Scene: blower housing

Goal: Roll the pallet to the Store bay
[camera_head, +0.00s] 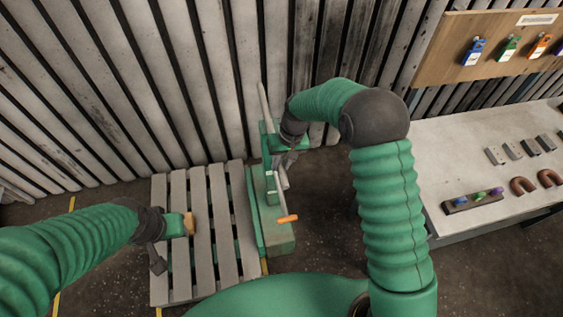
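The pallet (222,255) is a grey slatted wooden platform on the floor at left of centre, with nothing lying on it. My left gripper (188,224) is over the pallet's left half, with a tan piece at its tip; I cannot tell whether it touches the slats or is open. A green upright device (270,185) with a green base, a grey pole and an orange-ended lever (287,219) stands along the pallet's right side. My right gripper (284,150) is at this device's upper part. Its fingers are partly hidden, so its grip is unclear. No Store bay sign is readable.
A pale bench (450,160) at right bears small blocks, a peg strip (473,202) and horseshoe-shaped parts. A wooden board (440,60) above it holds coloured padlock-like tags. A ribbed wall closes the back. Yellow floor lines (71,204) run by the pallet. Dark floor lies between device and bench.

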